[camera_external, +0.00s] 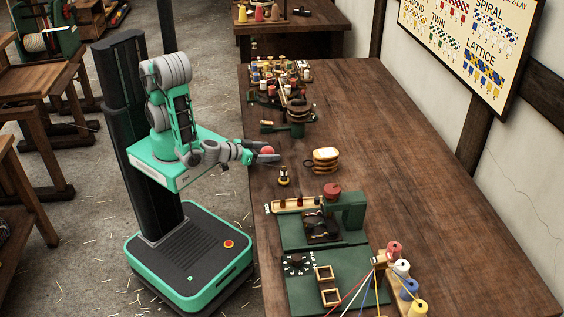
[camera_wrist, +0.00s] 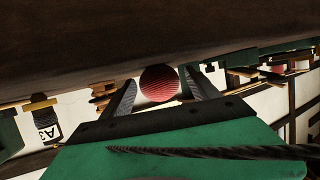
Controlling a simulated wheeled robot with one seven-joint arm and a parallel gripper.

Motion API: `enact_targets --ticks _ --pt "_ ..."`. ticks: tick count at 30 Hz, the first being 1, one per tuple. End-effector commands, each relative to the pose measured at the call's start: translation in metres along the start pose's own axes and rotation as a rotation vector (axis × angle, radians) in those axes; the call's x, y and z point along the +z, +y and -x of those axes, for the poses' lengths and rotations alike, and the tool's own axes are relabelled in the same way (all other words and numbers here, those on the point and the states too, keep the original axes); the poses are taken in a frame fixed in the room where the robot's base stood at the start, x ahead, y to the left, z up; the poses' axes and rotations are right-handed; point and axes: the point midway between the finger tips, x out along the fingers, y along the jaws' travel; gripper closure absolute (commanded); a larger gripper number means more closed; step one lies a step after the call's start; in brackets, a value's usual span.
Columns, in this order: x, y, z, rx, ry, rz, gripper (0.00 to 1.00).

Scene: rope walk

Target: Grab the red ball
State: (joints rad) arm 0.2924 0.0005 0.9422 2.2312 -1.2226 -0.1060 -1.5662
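The red ball (camera_external: 267,150) is near the left edge of the workbench, at the end of my gripper (camera_external: 262,153). In the wrist view, the red ball (camera_wrist: 160,83) sits between the two dark fingertips of my gripper (camera_wrist: 161,80), about centred. The fingers are spread, with a narrow gap showing on each side of the ball, so they look open around it and not closed on it. What the ball rests on is hidden.
The wooden workbench (camera_external: 395,130) has wide free room to the right. A small dark bottle (camera_external: 284,176) stands just below the ball, and a banded tan coil (camera_external: 326,158) lies to its right.

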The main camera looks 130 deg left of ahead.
Motion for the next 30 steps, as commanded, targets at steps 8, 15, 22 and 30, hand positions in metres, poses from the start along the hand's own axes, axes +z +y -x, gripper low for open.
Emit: enact_targets --ticks 8,15,22,30 --pt "0.0 0.0 0.0002 0.0 0.0 0.001 0.54" --pt "0.0001 -0.0001 0.0003 0.0 0.0 0.001 0.74" --pt "0.0001 -0.0001 0.0003 -0.001 -0.001 0.0 0.93" --pt "-0.0019 0.0001 0.0009 0.0 0.0 0.001 0.94"
